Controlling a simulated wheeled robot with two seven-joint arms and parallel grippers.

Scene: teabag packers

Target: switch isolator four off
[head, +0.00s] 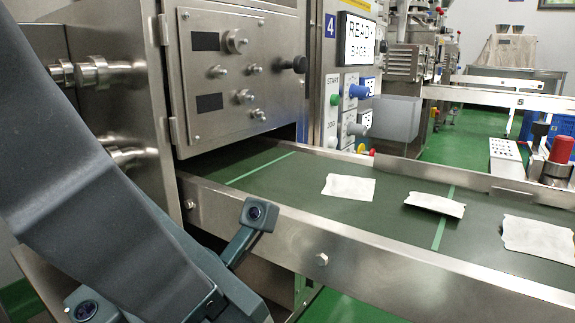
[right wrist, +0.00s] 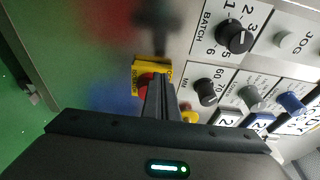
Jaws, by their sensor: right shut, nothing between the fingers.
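A yellow plate (right wrist: 138,72) with a red knob (right wrist: 146,82) on it is on the machine's panel in the right wrist view; it looks like the isolator. Its small lettering is too blurred to read. My right gripper (right wrist: 161,78) is shut and empty, its fingertips in front of the plate and covering part of the knob. I cannot tell whether they touch it or which way the knob is turned. In the head view the machine carries a blue number 4 sign (head: 331,27). My left arm crosses the left side, but its fingers do not show.
Beside the plate are a black batch knob (right wrist: 235,37), a second black knob (right wrist: 205,92), a blue knob (right wrist: 291,103) and a yellow button (right wrist: 189,116). In the head view, a display (head: 357,40) reads READY. White packets (head: 348,187) lie on the green conveyor (head: 300,182).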

